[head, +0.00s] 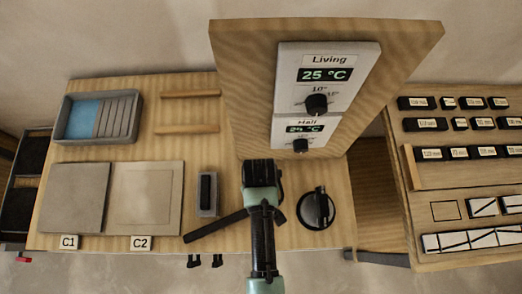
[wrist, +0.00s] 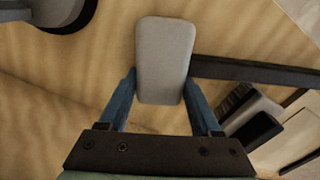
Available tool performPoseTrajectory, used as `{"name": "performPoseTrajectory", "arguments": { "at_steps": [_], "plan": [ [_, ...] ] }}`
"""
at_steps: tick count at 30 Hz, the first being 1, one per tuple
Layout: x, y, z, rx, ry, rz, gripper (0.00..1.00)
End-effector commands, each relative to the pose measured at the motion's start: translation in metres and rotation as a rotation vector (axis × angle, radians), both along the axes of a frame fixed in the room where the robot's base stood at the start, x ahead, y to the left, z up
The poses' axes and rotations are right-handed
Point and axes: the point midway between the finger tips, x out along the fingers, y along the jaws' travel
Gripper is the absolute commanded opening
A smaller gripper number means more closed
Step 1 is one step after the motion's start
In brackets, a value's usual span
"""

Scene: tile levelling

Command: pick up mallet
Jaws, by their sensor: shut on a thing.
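The mallet's pale grey head (wrist: 165,50) lies between the two blue fingers of my gripper (wrist: 162,82) in the wrist view. The fingers are shut on the sides of the head. The mallet's dark handle (wrist: 255,70) runs off to the right there. In the head view the handle (head: 212,226) points to the lower left over the wooden table (head: 130,152), and my arm hides the head and the fingertips. Whether the mallet touches the table is hard to tell.
A black round tool (head: 316,209) stands just right of my arm. A grey holder with a black piece (head: 208,194) is left of it. Two tiles, C1 (head: 73,197) and C2 (head: 146,198), lie further left. A thermostat panel (head: 400,70) rises behind.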

Motion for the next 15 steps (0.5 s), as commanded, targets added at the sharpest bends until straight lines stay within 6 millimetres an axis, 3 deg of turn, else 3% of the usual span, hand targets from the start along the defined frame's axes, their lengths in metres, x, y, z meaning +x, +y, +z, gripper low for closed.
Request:
{"name": "performPoseTrajectory", "arguments": {
  "at_steps": [1,7,15],
  "plan": [
    [0.0001,0.0001,0.0001,0.000,0.000,0.000,0.35],
    [0.0001,0.0001,0.0002,0.000,0.000,0.000,0.00],
    [0.0007,0.0002,0.0010,0.000,-0.002,0.000,0.00]
  ]
}}
